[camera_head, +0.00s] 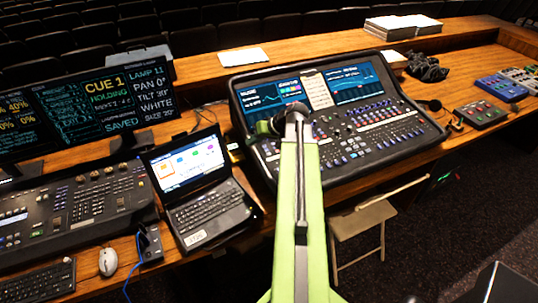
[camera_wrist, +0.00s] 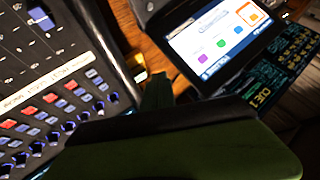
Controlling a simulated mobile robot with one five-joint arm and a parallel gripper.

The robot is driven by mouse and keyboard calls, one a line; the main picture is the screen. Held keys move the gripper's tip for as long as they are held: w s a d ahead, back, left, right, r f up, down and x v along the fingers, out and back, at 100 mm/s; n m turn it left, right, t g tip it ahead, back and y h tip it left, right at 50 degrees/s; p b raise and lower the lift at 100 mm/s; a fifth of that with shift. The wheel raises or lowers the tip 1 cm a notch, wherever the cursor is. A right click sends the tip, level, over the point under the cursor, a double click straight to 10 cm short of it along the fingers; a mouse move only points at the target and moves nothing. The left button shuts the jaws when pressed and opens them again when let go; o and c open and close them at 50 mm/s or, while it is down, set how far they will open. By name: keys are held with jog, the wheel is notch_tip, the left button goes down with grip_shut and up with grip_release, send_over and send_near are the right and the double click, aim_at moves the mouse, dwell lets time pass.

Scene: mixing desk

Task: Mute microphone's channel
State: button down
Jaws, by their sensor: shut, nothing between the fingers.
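The mixing console (camera_head: 350,120) stands in the middle of the desk, with two lit screens on top and rows of faders, knobs and small buttons below. My gripper (camera_head: 268,127) is shut and empty over the console's left edge, where my green arm hides part of the controls. In the wrist view, my gripper (camera_wrist: 157,92) shows as a dark green tip beside the console's edge. The console's panel (camera_wrist: 45,95) fills the left there, with red, white and blue buttons and lit knobs. Its lettering is too blurred to read, so I cannot tell which channel is the microphone's.
An open laptop (camera_head: 205,190) stands left of the console, also seen in the wrist view (camera_wrist: 215,45). A lighting desk (camera_head: 75,205), monitors (camera_head: 105,90) and a mouse (camera_head: 107,262) are further left. Small pedals (camera_head: 500,88) lie right. A folding chair (camera_head: 362,218) stands in front.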

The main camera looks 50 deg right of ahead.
notch_tip(320, 180, up, 2)
jog(key=m+t+h, duration=0.1)
jog(key=t, duration=0.1)
send_over(269, 154)
jog(key=s, duration=0.2)
jog(key=shift+f, duration=0.1)
jog(key=f+b, duration=0.5)
jog(key=b, duration=0.1)
jog(key=f+b, duration=0.2)
jog(key=f, duration=0.1)
jog(key=shift+w+d+f+b, duration=0.1)
jog(key=shift+w+f+b, duration=0.2)
jog(key=shift+w+b, duration=0.1)
dwell(1.1)
jog(key=shift+f+b, duration=0.4)
jog(key=shift+b, duration=0.05)
